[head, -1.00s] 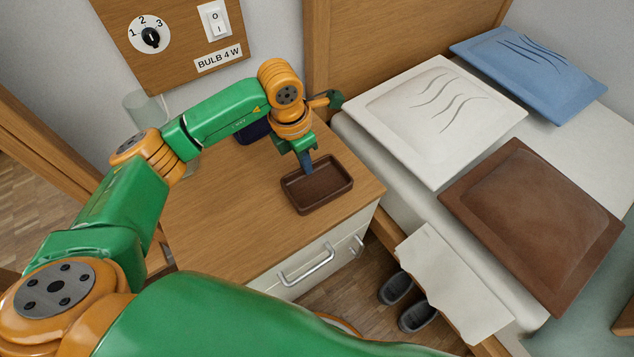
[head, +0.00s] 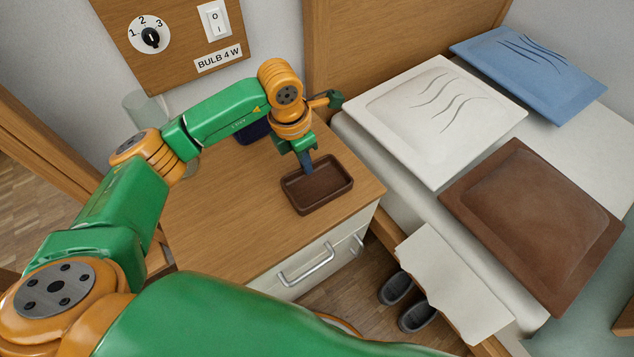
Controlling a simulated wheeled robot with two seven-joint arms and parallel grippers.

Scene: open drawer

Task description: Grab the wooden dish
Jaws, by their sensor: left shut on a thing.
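The wooden dish (head: 328,197) is a dark brown rectangular tray with rounded corners and a raised rim. It sits on the right part of the wooden nightstand top, near its right edge. My left gripper (head: 308,168) reaches down from above at the dish's far left rim. It is shut on the dish there, with its fingers at the rim wall; the exact contact is partly hidden by the gripper itself. The dish looks level and at the tabletop. My right gripper does not show.
The nightstand (head: 225,225) has white drawers with a metal handle (head: 307,263). A clear glass (head: 146,108) and a dark blue object (head: 252,133) stand behind my left arm. The bed with white (head: 435,115), blue and brown pillows is at the right. Slippers (head: 397,288) lie on the floor.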

